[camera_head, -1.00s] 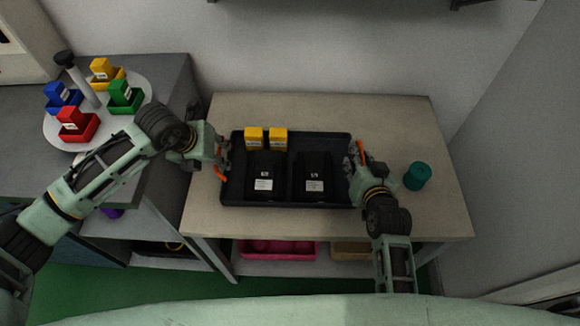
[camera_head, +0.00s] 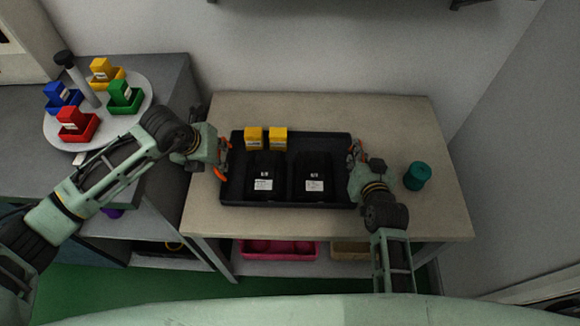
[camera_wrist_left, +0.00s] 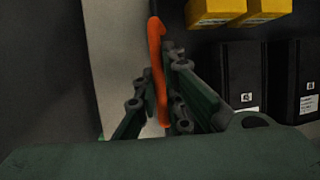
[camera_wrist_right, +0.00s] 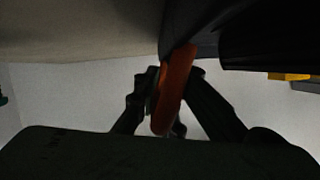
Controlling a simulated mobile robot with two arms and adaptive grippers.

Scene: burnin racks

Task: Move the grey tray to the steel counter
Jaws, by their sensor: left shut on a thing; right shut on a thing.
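The tray (camera_head: 316,142) looks dark grey to black and lies flat on the beige table. It holds two black boxes with white labels (camera_head: 264,185) (camera_head: 312,185) and two yellow boxes (camera_head: 253,138) (camera_head: 278,138) at its back left. My left gripper (camera_head: 222,160) is shut on the orange handle at the tray's left end; the orange handle also shows in the left wrist view (camera_wrist_left: 157,65). My right gripper (camera_head: 354,158) is shut on the orange handle at the right end, seen in the right wrist view (camera_wrist_right: 175,90). The grey counter (camera_head: 172,75) stands at the left.
A white round plate (camera_head: 88,140) with red, blue, green and yellow bins and a dark-topped post takes up the grey counter's visible middle. A teal cylinder (camera_head: 417,176) stands right of the tray, close to my right wrist. A pink bin (camera_head: 278,250) is under the table.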

